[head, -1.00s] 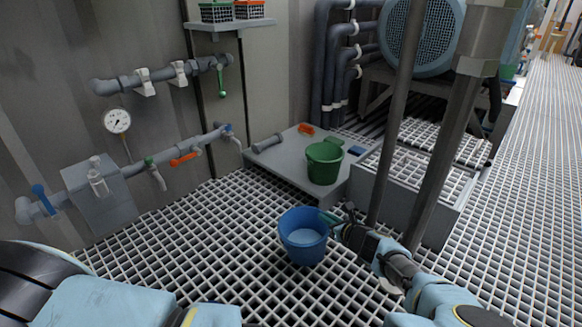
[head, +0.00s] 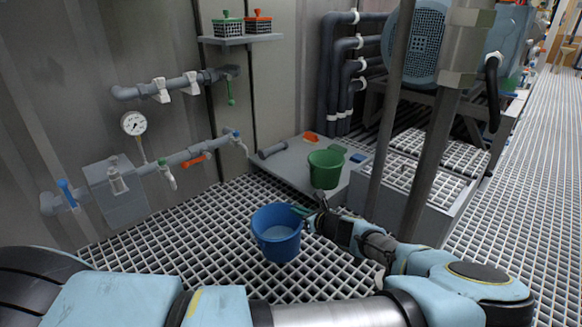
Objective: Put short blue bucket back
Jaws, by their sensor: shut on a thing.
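The short blue bucket (head: 277,235) is upright over the grating floor at the centre of the head view, with its open top showing a blue inside. My gripper (head: 305,214) is at the bucket's right side, shut on it at the rim, where a small green piece shows. The fingertips are small and partly hidden by the rim and the gripper body. I cannot tell whether the bucket's bottom touches the grating.
A green bucket (head: 325,170) stands on a low grey platform (head: 290,175) with orange and blue items and a grey cylinder. Two posts (head: 440,150) rise right of the gripper. Wall pipes with valves (head: 165,165) run at left. Open grating floor (head: 190,225) lies left of the blue bucket.

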